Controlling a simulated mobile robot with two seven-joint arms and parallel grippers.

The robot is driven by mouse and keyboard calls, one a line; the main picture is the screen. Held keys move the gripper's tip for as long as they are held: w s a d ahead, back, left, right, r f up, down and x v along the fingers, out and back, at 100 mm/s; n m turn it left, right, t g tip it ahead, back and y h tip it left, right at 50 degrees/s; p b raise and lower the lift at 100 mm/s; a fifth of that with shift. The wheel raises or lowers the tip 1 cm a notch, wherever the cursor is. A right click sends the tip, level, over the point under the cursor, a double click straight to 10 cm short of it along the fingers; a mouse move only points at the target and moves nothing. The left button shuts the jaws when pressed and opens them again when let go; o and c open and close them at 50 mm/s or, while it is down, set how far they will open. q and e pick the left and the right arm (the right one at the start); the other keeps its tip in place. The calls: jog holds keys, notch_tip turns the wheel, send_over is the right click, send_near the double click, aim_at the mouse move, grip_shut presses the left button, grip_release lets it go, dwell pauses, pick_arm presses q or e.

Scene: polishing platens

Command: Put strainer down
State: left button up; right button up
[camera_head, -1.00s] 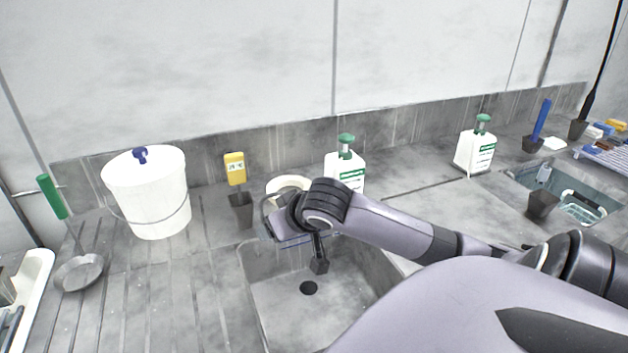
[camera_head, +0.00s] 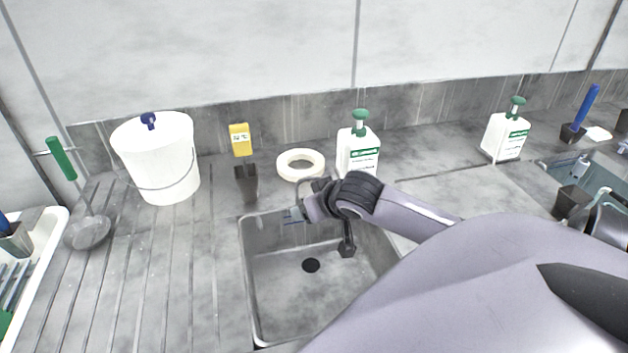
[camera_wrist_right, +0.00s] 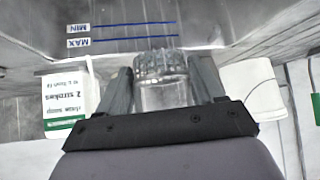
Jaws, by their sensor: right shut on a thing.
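My right gripper (camera_head: 302,210) is over the back left edge of the sink (camera_head: 275,290), near the MIN and MAX lines on its wall. In the right wrist view the gripper (camera_wrist_right: 165,85) is shut on a small clear or shiny cylinder with a ribbed end, which I take as the strainer (camera_wrist_right: 160,72). The ribbed end points toward the sink wall. In the head view the strainer is hardly visible at the fingertips. A green-handled round metal scoop or sieve (camera_head: 88,233) lies at the far left. My left gripper is not in view.
A white ring (camera_head: 301,164) and a soap bottle (camera_head: 358,155) stand behind the sink. A yellow-topped dark holder (camera_head: 246,180) and a white bucket (camera_head: 160,160) are to the left. The ribbed drainboard (camera_head: 175,290) has free room. A second soap bottle (camera_head: 505,137) stands right.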

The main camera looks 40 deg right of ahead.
notch_tip(320, 180, down, 18)
dwell(0.5)
jog(key=shift+f, duration=0.15)
jog(key=o, duration=1.1)
jog(key=shift+o, duration=0.2)
jog(key=shift+r, duration=0.2)
jog(key=shift+v, duration=3.75)
